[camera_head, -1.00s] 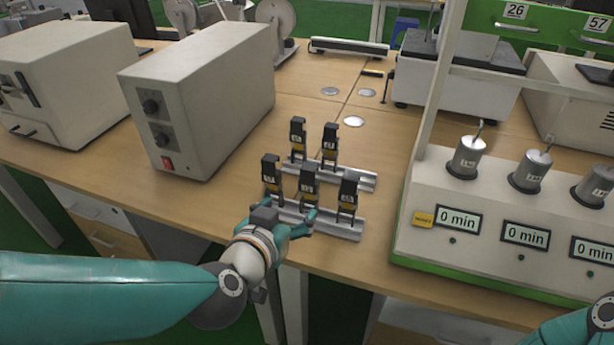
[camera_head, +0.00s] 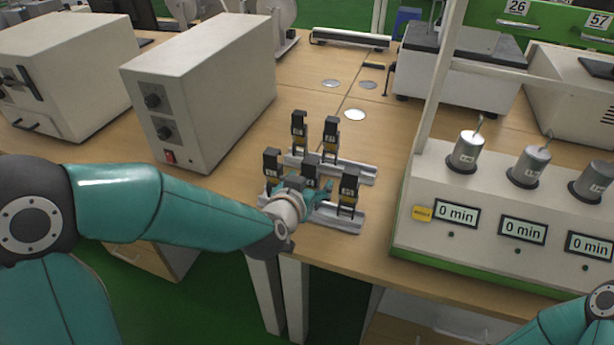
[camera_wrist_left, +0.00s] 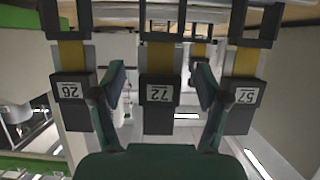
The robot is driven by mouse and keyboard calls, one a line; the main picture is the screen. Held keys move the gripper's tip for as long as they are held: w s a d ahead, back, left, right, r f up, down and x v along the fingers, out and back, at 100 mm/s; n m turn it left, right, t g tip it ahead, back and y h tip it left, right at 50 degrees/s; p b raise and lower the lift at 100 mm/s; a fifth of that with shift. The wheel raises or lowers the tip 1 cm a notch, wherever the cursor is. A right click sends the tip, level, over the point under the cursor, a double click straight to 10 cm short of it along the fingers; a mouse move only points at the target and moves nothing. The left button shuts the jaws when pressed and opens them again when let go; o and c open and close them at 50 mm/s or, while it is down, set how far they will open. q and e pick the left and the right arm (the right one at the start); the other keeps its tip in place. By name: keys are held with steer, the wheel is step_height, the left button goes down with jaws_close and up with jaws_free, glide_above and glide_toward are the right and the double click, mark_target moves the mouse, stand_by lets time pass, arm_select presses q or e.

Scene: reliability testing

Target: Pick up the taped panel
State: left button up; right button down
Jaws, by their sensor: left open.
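Several upright black clamps with yellow bands and white number labels stand on two metal rails. The front rail (camera_head: 352,221) carries three, the rear rail (camera_head: 362,176) two. My left gripper (camera_head: 307,190) is open at the middle front clamp (camera_head: 311,166), hiding its lower part. In the left wrist view, the picture is inverted and the open fingers (camera_wrist_left: 160,78) stand either side of the middle clamp labelled 72 (camera_wrist_left: 160,112), with gaps visible. Clamps labelled 26 (camera_wrist_left: 69,100) and 57 (camera_wrist_left: 241,104) flank it. I cannot tell which yellow-banded piece is the taped panel.
A beige box with knobs (camera_head: 215,85) stands left of the rails. A console with several metal cylinders and "0 min" displays (camera_head: 500,220) stands to the right. Flat discs (camera_head: 355,115) lie behind. Neighbouring clamps leave little side room.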

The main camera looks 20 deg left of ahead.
arm_select(q)
steer(key=shift+w+f, duration=0.15)
steer(key=shift+w, duration=0.25)
steer(key=shift+c, duration=0.2)
steer(key=c, duration=1.3)
steer(key=shift+r, duration=0.2)
step_height(320, 180, up, 20)
steer(key=p, duration=1)
steer(key=shift+f, duration=0.1)
